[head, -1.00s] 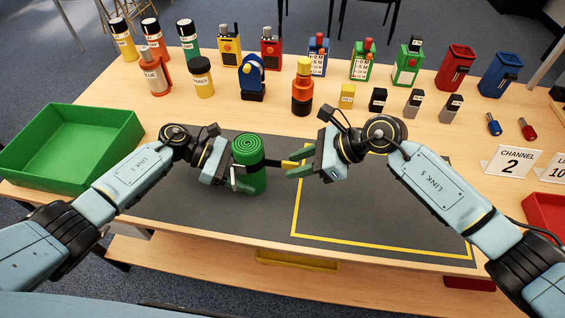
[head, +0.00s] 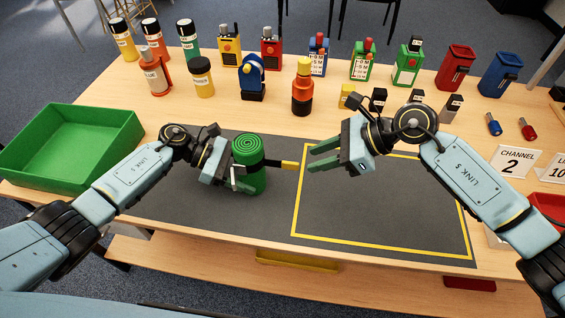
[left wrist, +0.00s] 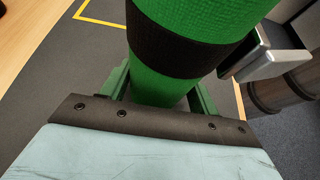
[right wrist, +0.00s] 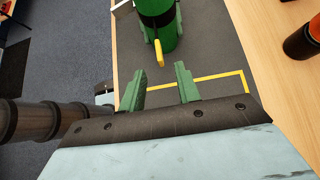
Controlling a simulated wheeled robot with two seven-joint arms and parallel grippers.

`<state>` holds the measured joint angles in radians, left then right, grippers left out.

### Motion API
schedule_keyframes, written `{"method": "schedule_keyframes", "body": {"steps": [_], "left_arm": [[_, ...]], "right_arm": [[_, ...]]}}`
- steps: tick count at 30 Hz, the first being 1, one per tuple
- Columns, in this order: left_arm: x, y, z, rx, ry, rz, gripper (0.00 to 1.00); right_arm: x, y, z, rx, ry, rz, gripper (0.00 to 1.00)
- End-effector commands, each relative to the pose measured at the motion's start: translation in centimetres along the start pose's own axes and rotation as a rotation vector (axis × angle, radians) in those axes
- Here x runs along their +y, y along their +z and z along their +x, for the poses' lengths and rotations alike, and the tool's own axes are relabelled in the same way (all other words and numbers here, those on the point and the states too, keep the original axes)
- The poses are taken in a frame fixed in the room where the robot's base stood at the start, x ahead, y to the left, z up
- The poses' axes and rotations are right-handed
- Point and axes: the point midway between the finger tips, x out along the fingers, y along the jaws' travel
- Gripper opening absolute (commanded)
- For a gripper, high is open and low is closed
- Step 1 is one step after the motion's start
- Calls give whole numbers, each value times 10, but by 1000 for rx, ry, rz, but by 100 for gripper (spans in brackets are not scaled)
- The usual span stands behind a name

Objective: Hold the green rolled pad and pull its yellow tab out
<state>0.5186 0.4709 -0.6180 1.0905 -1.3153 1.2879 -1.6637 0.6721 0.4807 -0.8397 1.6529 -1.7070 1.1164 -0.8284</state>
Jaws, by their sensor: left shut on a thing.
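The green rolled pad (head: 247,150) stands upright on the dark mat, its spiral end facing up. A black band (left wrist: 165,50) wraps around it in the left wrist view. My left gripper (head: 240,184) is shut on the pad from the left, a finger on each side. The yellow tab (head: 290,165) sticks out to the right from the pad's side at the end of a black strap. It also shows in the right wrist view (right wrist: 159,53). My right gripper (head: 311,159) is open and empty, to the right of the tab and apart from it.
A yellow outline (head: 380,246) marks the mat's right part, which is bare. A green tray (head: 70,170) stands at the left. Bottles, radios and small blocks line the table's back. A channel 2 sign (head: 514,161) stands at the right, with a red tray (head: 547,208) nearby.

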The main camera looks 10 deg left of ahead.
Motion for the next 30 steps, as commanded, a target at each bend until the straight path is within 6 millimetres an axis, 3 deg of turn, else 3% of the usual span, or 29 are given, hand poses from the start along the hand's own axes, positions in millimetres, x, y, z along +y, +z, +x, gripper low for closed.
{"method": "schedule_keyframes", "body": {"steps": [9,10,16,30], "left_arm": [[0,0,0,0,-1,-1,34],[0,0,0,0,-1,-1,62],[0,0,0,0,-1,-1,86],[0,-1,-11,0,0,-1,86]], "right_arm": [[0,0,-4,0,0,0,33],[0,0,-4,0,0,0,33],[0,0,-4,0,0,0,33],[0,-2,-2,0,0,0,33]]}}
